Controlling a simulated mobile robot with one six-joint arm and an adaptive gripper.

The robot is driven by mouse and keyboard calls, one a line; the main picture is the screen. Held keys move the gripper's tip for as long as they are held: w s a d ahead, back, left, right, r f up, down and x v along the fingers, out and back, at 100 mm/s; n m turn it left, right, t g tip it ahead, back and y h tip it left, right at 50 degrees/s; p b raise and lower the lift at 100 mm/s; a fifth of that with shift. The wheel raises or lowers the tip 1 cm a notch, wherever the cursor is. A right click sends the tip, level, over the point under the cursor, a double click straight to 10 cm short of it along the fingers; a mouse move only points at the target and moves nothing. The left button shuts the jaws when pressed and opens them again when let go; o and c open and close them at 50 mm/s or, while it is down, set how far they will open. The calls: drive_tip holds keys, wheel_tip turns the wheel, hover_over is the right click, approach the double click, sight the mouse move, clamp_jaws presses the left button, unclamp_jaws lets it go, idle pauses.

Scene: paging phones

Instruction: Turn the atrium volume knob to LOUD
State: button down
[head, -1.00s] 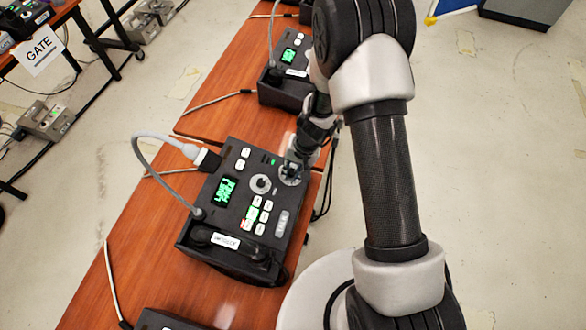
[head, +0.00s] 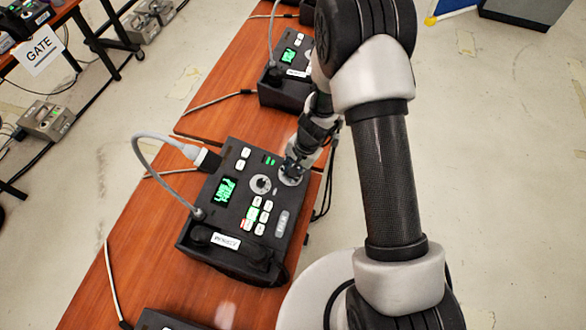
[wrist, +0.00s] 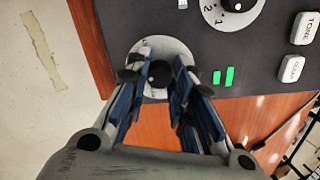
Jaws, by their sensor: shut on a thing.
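A dark paging phone (head: 228,172) sits on the wooden table in the head view; its front label is too blurred to read. Its volume knob is at the upper right corner, a round silver dial plate (head: 291,181) with a dark knob (wrist: 158,74) at its centre in the wrist view. My gripper (head: 292,166) reaches down onto it from above. In the wrist view my gripper (wrist: 158,82) has its blue-padded fingers on both sides of the dark knob, shut on it. The knob's pointer and the LOUD mark cannot be made out.
A numbered dial (wrist: 232,10) is beside the knob, with two lit green bars (wrist: 223,76) and white buttons (wrist: 292,68) close by. A grey cable (head: 150,138) loops at the phone's left. Another phone (head: 285,88) stands farther back on the table.

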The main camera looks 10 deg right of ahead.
drive_tip(key=m, duration=0.5)
drive_tip(key=shift+m+p, duration=0.3)
drive_tip(key=m+p, duration=0.1)
drive_tip(key=m, duration=0.4)
drive_tip(key=shift+m, duration=0.3)
drive_tip(key=c, duration=1.4)
unclamp_jaws()
drive_tip(key=v, duration=1.2)
drive_tip(key=shift+d, duration=0.15)
